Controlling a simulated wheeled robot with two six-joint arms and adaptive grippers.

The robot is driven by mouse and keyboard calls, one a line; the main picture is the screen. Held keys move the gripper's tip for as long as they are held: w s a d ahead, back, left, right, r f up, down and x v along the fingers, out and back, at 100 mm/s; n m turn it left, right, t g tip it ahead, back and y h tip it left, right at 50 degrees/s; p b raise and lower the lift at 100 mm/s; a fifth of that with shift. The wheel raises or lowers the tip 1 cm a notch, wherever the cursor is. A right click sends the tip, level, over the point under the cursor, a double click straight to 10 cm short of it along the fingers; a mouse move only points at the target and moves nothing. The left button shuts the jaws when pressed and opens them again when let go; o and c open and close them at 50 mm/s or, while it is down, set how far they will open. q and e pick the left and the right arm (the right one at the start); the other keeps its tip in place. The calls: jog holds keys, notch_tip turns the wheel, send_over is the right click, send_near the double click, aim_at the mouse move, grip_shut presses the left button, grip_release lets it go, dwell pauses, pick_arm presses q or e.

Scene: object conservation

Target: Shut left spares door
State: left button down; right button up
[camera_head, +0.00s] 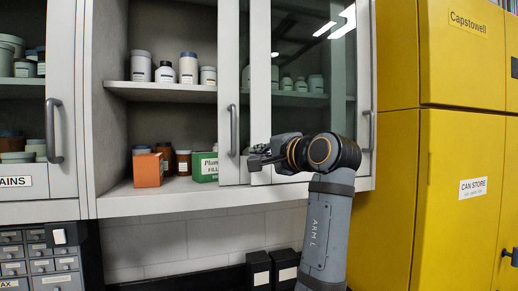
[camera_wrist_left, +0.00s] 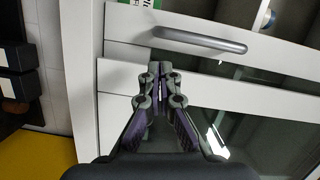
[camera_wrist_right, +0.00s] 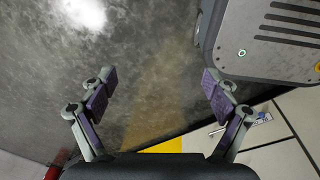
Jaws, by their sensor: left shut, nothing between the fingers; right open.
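The left spares door (camera_head: 228,62) is a glass door with a pale frame and a grey upright handle (camera_head: 233,130). My left gripper (camera_head: 256,158) is shut and empty in front of the door frames, just right of and below that handle. In the left wrist view its fingertips (camera_wrist_left: 160,68) are close to the door frame beside the handle (camera_wrist_left: 200,40); contact cannot be told. My right gripper (camera_wrist_right: 160,90) is open and empty above a grey floor.
An orange box (camera_head: 148,170) and a green box (camera_head: 205,167) stand at the front of the open lower shelf, with jars behind. A yellow cabinet (camera_head: 400,200) stands at right. Small drawers (camera_head: 40,262) and dark boxes (camera_head: 272,270) are below.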

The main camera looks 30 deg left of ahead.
aim_at(244, 153)
pick_arm(q)
jog(key=p+x, duration=0.2)
jog(key=x, duration=0.5)
jog(key=shift+s+f, duration=0.1)
jog(key=shift+f, duration=0.05)
jog(key=shift+w+a+f, duration=0.1)
jog(key=shift+w+a, duration=0.1)
pick_arm(e)
jog(key=shift+w+a+r, duration=0.3)
jog(key=shift+a+r, duration=0.15)
jog(key=shift+r, duration=0.2)
jog(key=shift+w+a+r, duration=0.25)
jog(key=shift+a+r, duration=0.2)
jog(key=shift+r, duration=0.2)
jog(key=shift+s+r, duration=0.1)
